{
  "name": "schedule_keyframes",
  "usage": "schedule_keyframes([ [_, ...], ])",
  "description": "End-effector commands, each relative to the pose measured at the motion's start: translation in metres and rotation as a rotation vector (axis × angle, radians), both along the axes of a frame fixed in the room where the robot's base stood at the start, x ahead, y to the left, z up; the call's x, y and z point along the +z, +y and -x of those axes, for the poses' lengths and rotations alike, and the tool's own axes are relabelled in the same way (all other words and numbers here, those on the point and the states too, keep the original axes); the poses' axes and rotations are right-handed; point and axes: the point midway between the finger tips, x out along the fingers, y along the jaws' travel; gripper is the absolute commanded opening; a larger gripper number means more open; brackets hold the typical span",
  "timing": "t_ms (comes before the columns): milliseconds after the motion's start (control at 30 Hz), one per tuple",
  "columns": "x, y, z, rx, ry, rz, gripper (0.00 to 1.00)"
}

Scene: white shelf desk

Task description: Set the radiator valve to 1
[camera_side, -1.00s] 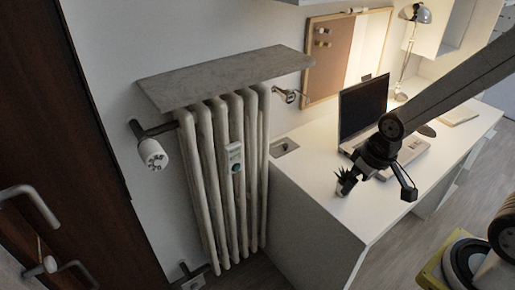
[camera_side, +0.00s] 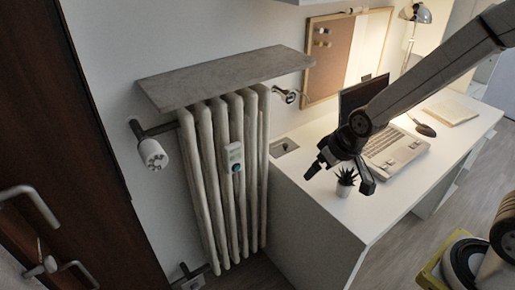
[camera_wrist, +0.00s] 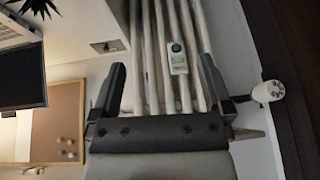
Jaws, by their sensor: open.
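The radiator valve (camera_side: 153,154) is a white ribbed knob on a dark pipe at the upper left of the radiator (camera_side: 228,180). It also shows at the right in the wrist view (camera_wrist: 268,92), beyond my right finger. The marks on it are too small to read. My gripper (camera_side: 337,181) is open and empty above the desk, well to the right of the valve and apart from it. In the wrist view my gripper's fingers (camera_wrist: 162,82) stand wide apart with the radiator ribs behind them.
A stone shelf (camera_side: 225,77) lies over the radiator. A small heat meter (camera_side: 235,157) sits on its ribs. A potted plant (camera_side: 346,183) stands on the desk (camera_side: 325,205) close by my gripper, with a laptop (camera_side: 392,150) behind. The space between gripper and radiator looks clear.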

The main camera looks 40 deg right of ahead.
Motion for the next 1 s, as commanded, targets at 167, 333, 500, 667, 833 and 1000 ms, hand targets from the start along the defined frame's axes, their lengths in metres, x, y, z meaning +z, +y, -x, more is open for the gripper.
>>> schedule_keyframes([
  [167, 0.003, 0.046, -0.065, 0.02, -0.184, -0.046, 1.0],
  [333, 0.007, 0.093, -0.119, 0.02, -0.364, -0.085, 1.0],
  [500, 0.009, 0.141, -0.16, 0.005, -0.537, -0.118, 1.0],
  [667, 0.009, 0.186, -0.186, -0.02, -0.695, -0.14, 1.0],
  [833, 0.005, 0.232, -0.2, -0.059, -0.854, -0.155, 1.0],
  [1000, -0.002, 0.271, -0.201, -0.108, -0.997, -0.158, 1.0],
])
